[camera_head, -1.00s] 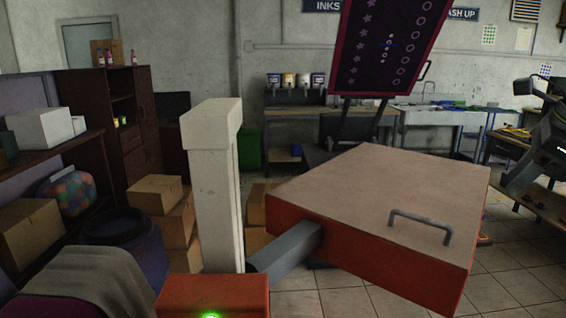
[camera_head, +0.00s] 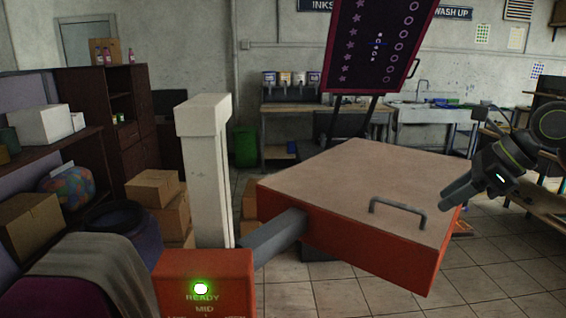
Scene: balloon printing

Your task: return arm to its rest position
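My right arm comes in from the right edge, dark grey with a small white light on it. Its gripper (camera_head: 458,197) points down and left, just right of the near right corner of the big orange press platen (camera_head: 360,245). The platen has a beige top and a grey metal handle (camera_head: 398,207) on it. A gap between gripper and handle shows, but I cannot tell the depth between gripper and platen. The fingers overlap from this side, so I cannot tell if they are open. Nothing is seen held. My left gripper is out of view.
An orange box (camera_head: 208,268) with a green-lit "READY MID" display stands in front of a white post (camera_head: 207,170). A grey arm (camera_head: 275,243) joins the platen. Cardboard boxes (camera_head: 155,188) and a blue barrel (camera_head: 125,235) are left. Tiled floor is clear front right.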

